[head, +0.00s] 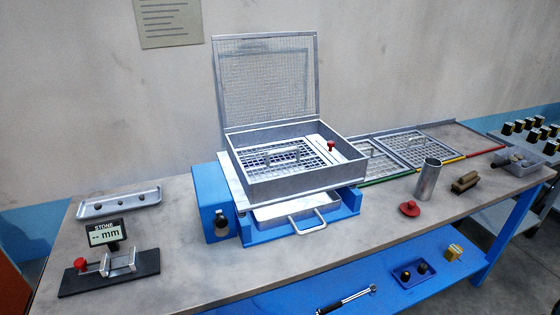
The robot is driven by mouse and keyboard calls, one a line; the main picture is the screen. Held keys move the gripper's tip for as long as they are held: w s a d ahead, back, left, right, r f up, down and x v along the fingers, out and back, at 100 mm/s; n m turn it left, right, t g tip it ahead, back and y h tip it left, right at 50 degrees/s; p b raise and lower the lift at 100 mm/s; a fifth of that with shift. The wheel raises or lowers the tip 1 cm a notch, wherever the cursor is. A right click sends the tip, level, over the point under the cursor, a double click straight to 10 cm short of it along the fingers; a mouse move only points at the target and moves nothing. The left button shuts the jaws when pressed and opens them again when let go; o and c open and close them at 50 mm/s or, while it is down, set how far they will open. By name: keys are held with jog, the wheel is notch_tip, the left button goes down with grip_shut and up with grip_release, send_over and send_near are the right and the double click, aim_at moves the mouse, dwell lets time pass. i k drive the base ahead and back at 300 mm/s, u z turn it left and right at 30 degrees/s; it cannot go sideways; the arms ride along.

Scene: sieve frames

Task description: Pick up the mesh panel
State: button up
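A blue sieve machine (210,205) stands on the bench with a grey metal box (295,184) on top. Its mesh lid (266,85) stands open and upright at the back. A mesh panel (262,161) with a bar handle lies inside the box, next to a light plate with a red knob (331,147). Two more mesh panels with handles lie flat to the right of the box: one partly hidden behind it (374,164), another (415,151) farther right. I cannot tell which panel the task names. My gripper is not in view.
A drawer (290,213) with a handle sits under the box. A stone gauge (107,240) and grey tray (118,204) stand left. A metal cylinder (428,179), red lid (409,208), brush (465,182) and grey bin (515,164) stand right. Bare bench lies front left.

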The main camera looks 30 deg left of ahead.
aim_at(317, 155)
jog(key=u, duration=1.45)
jog(key=i, duration=1)
